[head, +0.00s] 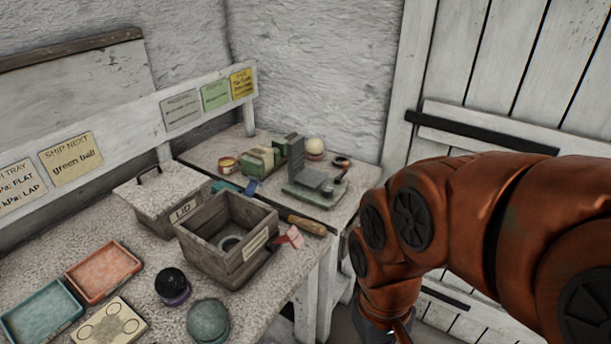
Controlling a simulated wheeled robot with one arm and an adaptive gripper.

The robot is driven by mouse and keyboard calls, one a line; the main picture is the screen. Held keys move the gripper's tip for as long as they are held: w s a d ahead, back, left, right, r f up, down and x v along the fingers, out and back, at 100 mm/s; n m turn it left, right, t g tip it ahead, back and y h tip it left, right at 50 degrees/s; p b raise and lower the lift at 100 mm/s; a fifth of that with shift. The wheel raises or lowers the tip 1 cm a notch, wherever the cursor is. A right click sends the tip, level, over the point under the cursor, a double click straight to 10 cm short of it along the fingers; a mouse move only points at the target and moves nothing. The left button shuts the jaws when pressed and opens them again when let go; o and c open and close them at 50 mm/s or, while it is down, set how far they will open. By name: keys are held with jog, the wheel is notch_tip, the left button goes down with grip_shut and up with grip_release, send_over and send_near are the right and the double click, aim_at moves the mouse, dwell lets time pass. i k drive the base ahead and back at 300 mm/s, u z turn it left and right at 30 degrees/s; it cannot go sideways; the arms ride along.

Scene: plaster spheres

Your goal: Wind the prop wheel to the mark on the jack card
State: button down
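A green device with upright and flat grey plates (315,183) stands on the far part of the bench. A small dark, red-topped round part (341,162) shows at its right rear; I cannot tell whether this is the prop wheel. Small cards hang on the white rail: a pale one (181,110), a green one (215,95) and a yellow one (241,83). Their small print is unreadable, so I cannot tell which is the jack card. My gripper (387,328) is at the bottom edge, right of the bench and apart from the device. Its fingers are cut off or hidden.
A wooden crate (215,258), a lidded box (158,210), a wooden-handled tool (307,225), a red tray (104,270) and a blue tray (42,312) stand on the bench. A white door (500,95) stands behind my arm.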

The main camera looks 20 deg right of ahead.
aim_at(327, 190)
jog(key=z, duration=1.2)
jog(key=i, duration=1.55)
jog(key=u, duration=3.7)
